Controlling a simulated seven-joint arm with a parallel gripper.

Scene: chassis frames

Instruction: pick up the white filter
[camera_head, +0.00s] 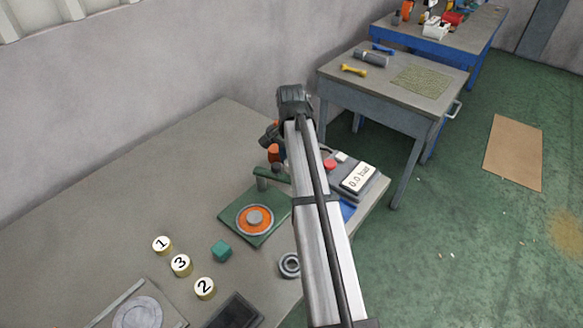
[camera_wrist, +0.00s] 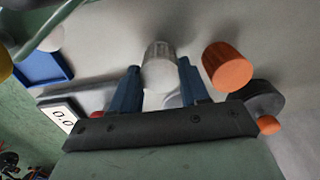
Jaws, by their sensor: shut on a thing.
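The white filter (camera_wrist: 160,56) is a ribbed white cylinder between the two blue fingers of my gripper (camera_wrist: 159,68) in the wrist view. The gripper is shut on it. An orange ribbed filter (camera_wrist: 228,66) stands just to the right, apart from the fingers. In the head view my arm hides the white filter and the fingers, and part of the orange filter (camera_head: 274,153) shows left of the arm.
A pressure display reading 0.0 (camera_head: 358,178) stands right of my arm. A green fixture (camera_head: 229,212) holds an orange and grey disc. The bench's left is clear.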

